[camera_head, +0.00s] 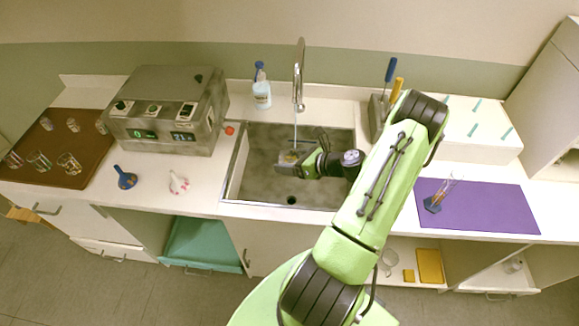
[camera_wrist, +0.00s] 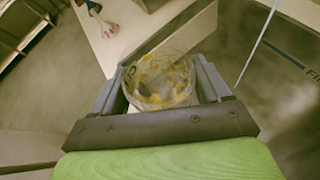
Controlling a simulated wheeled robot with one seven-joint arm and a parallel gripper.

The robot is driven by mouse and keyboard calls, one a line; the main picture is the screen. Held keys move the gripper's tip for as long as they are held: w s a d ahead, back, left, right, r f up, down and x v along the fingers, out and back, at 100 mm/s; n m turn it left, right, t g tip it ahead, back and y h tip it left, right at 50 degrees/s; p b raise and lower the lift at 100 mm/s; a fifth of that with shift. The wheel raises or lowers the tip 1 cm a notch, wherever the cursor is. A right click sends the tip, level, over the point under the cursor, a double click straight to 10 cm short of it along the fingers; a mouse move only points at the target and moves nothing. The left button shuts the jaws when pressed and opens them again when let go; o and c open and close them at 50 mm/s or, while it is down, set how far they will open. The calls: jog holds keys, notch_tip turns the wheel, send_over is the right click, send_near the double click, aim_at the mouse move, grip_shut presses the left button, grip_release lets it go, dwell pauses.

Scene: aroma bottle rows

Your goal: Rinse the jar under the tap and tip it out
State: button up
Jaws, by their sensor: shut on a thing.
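A clear glass jar (camera_wrist: 160,82) with yellow-orange residue spots on its wall is held between the two fingers of my gripper (camera_wrist: 165,95). In the head view the jar (camera_head: 289,157) and my gripper (camera_head: 300,156) are over the sink (camera_head: 262,185), below the tap (camera_head: 299,78). A thin pale water stream (camera_head: 295,125) comes down from the tap. In the wrist view the stream (camera_wrist: 257,48) runs to the right of the jar, beside the finger, and does not visibly enter the mouth. Whether water is in the jar I cannot tell.
A spray bottle (camera_head: 261,88) stands behind. To the right are a tool holder (camera_head: 378,115) and a purple mat (camera_head: 480,207) with a cylinder.

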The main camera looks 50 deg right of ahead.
jog(key=w+d+f+b, duration=0.2)
jog(key=w+d+b, duration=0.3)
jog(key=w+d, duration=0.5)
jog(key=shift+w+d+f, duration=0.15)
jog(key=shift+d+f, duration=0.15)
jog(key=shift+d, duration=1.1)
jog(key=shift+r, duration=0.1)
dwell(0.8)
jog(key=s+a+p, duration=0.4)
jog(key=s+a, duration=0.1)
jog(key=a, duration=0.2)
jog(key=shift+s+p, duration=0.35)
dwell(1.2)
